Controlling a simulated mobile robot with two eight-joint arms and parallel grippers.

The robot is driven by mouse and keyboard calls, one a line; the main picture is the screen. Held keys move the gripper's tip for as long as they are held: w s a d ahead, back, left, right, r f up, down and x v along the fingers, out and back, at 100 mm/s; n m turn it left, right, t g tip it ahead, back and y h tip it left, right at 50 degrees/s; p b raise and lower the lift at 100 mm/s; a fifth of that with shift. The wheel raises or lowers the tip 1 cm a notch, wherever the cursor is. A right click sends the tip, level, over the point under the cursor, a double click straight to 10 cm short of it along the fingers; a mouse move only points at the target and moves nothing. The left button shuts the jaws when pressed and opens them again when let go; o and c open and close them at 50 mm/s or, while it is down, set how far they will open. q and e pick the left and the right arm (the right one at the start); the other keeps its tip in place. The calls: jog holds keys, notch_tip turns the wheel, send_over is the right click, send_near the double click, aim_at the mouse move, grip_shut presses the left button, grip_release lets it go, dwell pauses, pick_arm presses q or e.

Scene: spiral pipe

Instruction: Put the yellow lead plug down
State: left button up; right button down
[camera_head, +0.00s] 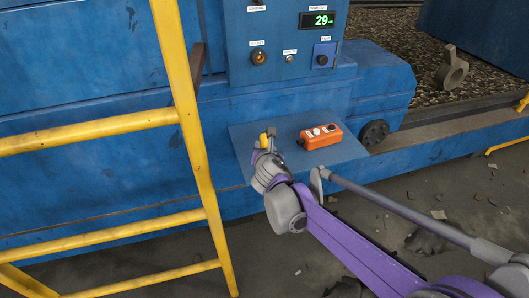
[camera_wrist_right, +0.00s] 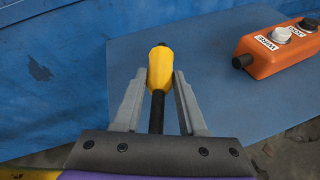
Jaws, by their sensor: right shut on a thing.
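The yellow lead plug (camera_wrist_right: 160,70) is between the fingers of my right gripper (camera_wrist_right: 159,85) in the right wrist view, with a black tip at its far end and a black lead running back toward the palm. My right gripper is shut on it. In the head view the right gripper (camera_head: 266,146) is over the left part of the blue shelf plate (camera_head: 345,152), and the yellow plug (camera_head: 263,140) shows at its tip. I cannot tell whether the plug touches the plate. My left gripper is not in view.
An orange control box (camera_head: 320,136) with buttons lies on the plate, right of the plug. A blue panel (camera_head: 285,45) with a green display reading 29 is above. A yellow ladder-like rail (camera_head: 186,110) stands at left. Plate surface between plug and box is clear.

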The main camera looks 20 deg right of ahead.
jog(key=shift+f, duration=0.95)
jog(key=shift+f, duration=0.15)
jog(key=shift+c, duration=2.4)
grip_release()
